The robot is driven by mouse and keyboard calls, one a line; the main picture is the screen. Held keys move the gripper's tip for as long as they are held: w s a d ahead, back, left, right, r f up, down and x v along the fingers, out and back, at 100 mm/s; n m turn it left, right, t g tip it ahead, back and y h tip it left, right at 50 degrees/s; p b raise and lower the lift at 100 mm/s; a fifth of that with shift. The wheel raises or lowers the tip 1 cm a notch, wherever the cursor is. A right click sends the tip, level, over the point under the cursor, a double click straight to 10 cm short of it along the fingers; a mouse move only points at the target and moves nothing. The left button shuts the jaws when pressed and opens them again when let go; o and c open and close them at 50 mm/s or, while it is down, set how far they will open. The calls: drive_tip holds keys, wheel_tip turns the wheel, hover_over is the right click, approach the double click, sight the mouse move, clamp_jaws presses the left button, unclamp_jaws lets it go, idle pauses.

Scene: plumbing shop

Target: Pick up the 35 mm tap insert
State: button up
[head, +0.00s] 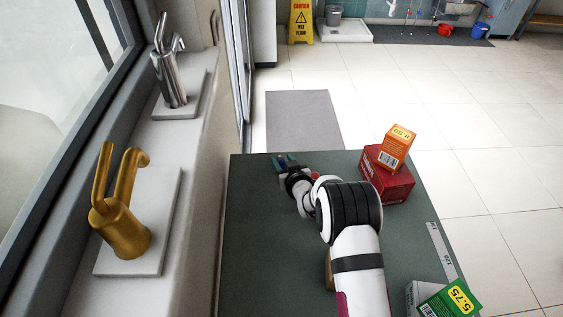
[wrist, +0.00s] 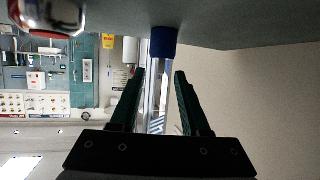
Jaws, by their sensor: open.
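My gripper (head: 284,162) is over the far left part of the dark green table (head: 262,255), its jaws apart. In the wrist view, which looks upside down, its two green fingers (wrist: 160,74) are open with a gap between them. A small blue cylindrical piece (wrist: 163,43) stands at the table surface, in line with that gap and beyond the fingertips; it could be the tap insert, but no size marking is readable. A shiny chrome and red round piece (wrist: 48,16) lies to the left in that view. In the head view a bit of red (head: 315,176) shows beside my wrist.
A red box (head: 388,181) with an orange box (head: 397,147) on it stands at the table's right. A green box (head: 448,301) and a strip ruler (head: 441,251) are near the front right. A gold tap (head: 121,228) and a chrome tap (head: 171,75) stand on the left ledge.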

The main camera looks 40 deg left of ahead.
sight(280, 157)
drive_tip(key=x, duration=0.3)
drive_tip(key=shift+a+f, duration=0.2)
drive_tip(key=shift+a, duration=0.05)
clamp_jaws()
